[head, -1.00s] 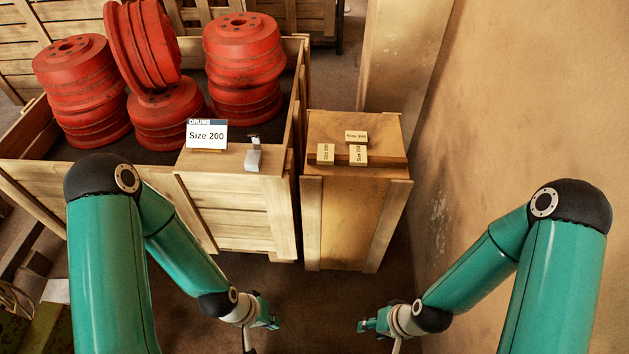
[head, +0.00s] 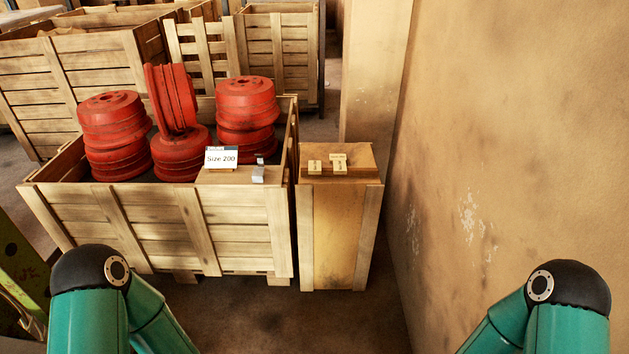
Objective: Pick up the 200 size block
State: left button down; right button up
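Several small pale-yellow blocks sit on top of a narrow wooden crate (head: 341,235) right of the drum crate. One block (head: 315,167) is at the left and one block (head: 340,167) stands to its right. A third block (head: 337,156) shows just behind that one. Their printed labels are too small to read. A white sign reading "Size 200" (head: 221,157) stands on the front edge of the drum crate. Both my arms show only at the bottom corners. Both grippers are below the frame, away from the blocks.
A large wooden crate (head: 160,228) holds stacked red drums (head: 247,103). A small grey object (head: 258,174) sits on its front ledge. A tan wall (head: 510,150) rises close on the right. More crates (head: 278,55) stand behind. Open floor (head: 300,320) lies in front.

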aim_at(314, 166)
jog(key=u, duration=0.6)
jog(key=i, duration=1.5)
jog(key=z, duration=0.05)
